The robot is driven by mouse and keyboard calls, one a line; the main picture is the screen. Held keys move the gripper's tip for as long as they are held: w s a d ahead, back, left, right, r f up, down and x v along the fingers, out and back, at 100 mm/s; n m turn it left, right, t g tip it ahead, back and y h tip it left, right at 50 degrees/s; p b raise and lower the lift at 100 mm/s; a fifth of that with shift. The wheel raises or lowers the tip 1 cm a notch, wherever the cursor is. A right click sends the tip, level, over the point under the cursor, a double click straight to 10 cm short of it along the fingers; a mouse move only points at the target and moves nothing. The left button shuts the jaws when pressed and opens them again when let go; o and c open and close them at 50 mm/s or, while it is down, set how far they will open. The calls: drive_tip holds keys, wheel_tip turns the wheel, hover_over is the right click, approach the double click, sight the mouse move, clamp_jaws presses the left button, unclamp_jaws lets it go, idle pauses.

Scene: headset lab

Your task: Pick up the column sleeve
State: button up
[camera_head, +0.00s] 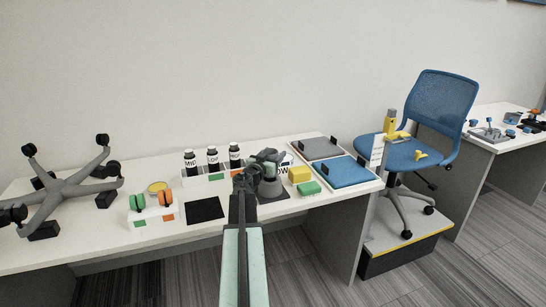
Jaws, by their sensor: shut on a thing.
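My arm reaches up from the bottom middle to the near part of the long white table. My gripper (266,162) is shut on a dark grey tapered piece, which looks like the column sleeve (270,187). The sleeve stands roughly upright below the jaws, over a dark mat (274,200). The gripper hides its upper part. I cannot tell whether its lower end touches the mat.
An upturned chair base (68,190) is at left. A blue chair (440,105) stands right.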

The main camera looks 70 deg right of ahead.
wheel_tip(320, 180, up, 16)
drive_tip(key=p, duration=1.4)
drive_tip(key=shift+f+p, duration=0.15)
drive_tip(key=shift+p, duration=0.15)
